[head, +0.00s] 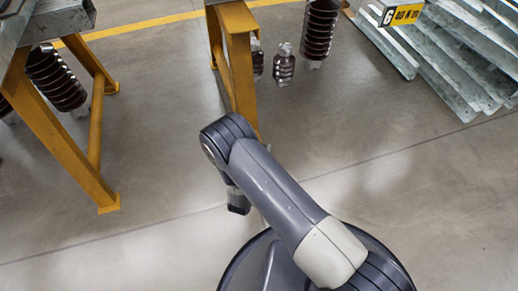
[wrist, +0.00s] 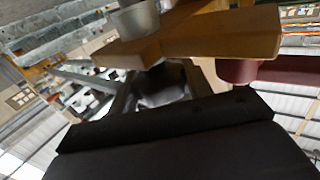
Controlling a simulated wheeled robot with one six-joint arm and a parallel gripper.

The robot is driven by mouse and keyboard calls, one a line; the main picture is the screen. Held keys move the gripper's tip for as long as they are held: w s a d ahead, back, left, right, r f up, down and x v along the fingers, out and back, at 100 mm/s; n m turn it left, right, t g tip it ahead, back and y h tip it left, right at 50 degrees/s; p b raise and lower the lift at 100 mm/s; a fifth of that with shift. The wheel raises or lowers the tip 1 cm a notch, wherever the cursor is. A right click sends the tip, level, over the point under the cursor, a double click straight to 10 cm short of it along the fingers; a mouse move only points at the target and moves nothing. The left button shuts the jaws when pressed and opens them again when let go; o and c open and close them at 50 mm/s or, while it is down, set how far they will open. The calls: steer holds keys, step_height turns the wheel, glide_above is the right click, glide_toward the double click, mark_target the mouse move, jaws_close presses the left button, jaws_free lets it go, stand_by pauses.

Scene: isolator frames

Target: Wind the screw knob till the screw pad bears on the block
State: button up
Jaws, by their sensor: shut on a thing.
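My gripper (wrist: 163,88) shows at the middle of the wrist view, beyond the dark wrist body that fills the bottom. It is shut on a dark, shadowed piece that I take for the screw knob; its outline is hard to make out. Just beyond it lies a yellow-tan beam (wrist: 210,38), with a grey round part (wrist: 136,18) against its near left side. A dull red cylinder (wrist: 247,70) sits at the right under the beam. I cannot tell the screw pad or the block apart here.
A yellow trestle leg (head: 238,60) stands just beyond my arm, and another yellow trestle (head: 97,120) stands at the left. Galvanised steel angles (head: 455,60) are stacked at the right, by a yellow sign (head: 404,14). Open floor lies between.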

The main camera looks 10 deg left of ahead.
steer(key=o, duration=1)
steer(key=shift+c, duration=0.2)
steer(key=s+p, duration=0.3)
steer(key=s, duration=0.7)
steer(key=shift+s+a, duration=0.25)
steer(key=shift+s, duration=0.15)
